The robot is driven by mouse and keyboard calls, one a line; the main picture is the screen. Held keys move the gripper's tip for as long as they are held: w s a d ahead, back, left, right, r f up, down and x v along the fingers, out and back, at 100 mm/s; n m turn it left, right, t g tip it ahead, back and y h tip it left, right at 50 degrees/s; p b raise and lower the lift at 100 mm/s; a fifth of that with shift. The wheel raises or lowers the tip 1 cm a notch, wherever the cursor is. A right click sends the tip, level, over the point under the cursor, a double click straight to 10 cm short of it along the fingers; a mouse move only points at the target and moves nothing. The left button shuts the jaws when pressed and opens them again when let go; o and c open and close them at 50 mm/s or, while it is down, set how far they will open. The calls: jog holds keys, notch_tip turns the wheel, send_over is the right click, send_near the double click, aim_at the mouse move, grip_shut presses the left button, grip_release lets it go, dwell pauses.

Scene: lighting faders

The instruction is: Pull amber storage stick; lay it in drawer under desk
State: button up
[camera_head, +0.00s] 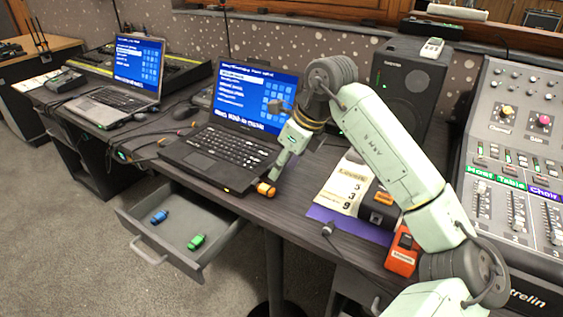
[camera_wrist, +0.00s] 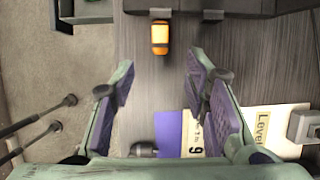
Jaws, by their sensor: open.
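The amber storage stick (camera_head: 266,189) juts from the near right edge of the right-hand black laptop (camera_head: 205,160). In the wrist view the stick (camera_wrist: 160,38) stands out from the dark laptop edge, beyond the fingertips and roughly centred between them. My gripper (camera_head: 280,165) is above the desk beside that laptop corner; in the wrist view its fingers (camera_wrist: 160,75) are wide apart with nothing between them. The drawer (camera_head: 178,225) under the desk is pulled out. A blue stick (camera_head: 159,217) and a green stick (camera_head: 196,242) lie in it, apart.
A notepad (camera_head: 345,185), purple sheet (camera_head: 350,226), small dark box and orange device (camera_head: 403,252) lie right of the stick. A speaker (camera_head: 405,85) and mixing console (camera_head: 510,180) stand farther right. Another laptop (camera_head: 120,90) is at left. The drawer's middle has bare floor.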

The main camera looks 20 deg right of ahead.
aim_at(271, 189)
jog(key=b+x, duration=0.5)
jog(key=x, duration=0.3)
jog(key=shift+f, duration=0.3)
jog(key=shift+w+a+f, duration=0.1)
jog(key=shift+w+f, duration=0.05)
jog(key=shift+w, duration=0.05)
jog(key=shift+c, duration=0.2)
grip_shut()
jog(key=shift+s, duration=0.15)
jog(key=shift+s+d+b, duration=0.5)
jog(key=shift+s+d, duration=0.2)
jog(key=shift+s, duration=0.15)
jog(key=shift+s+d+b, duration=0.5)
jog(key=shift+s+d, duration=0.2)
jog(key=shift+s, duration=0.15)
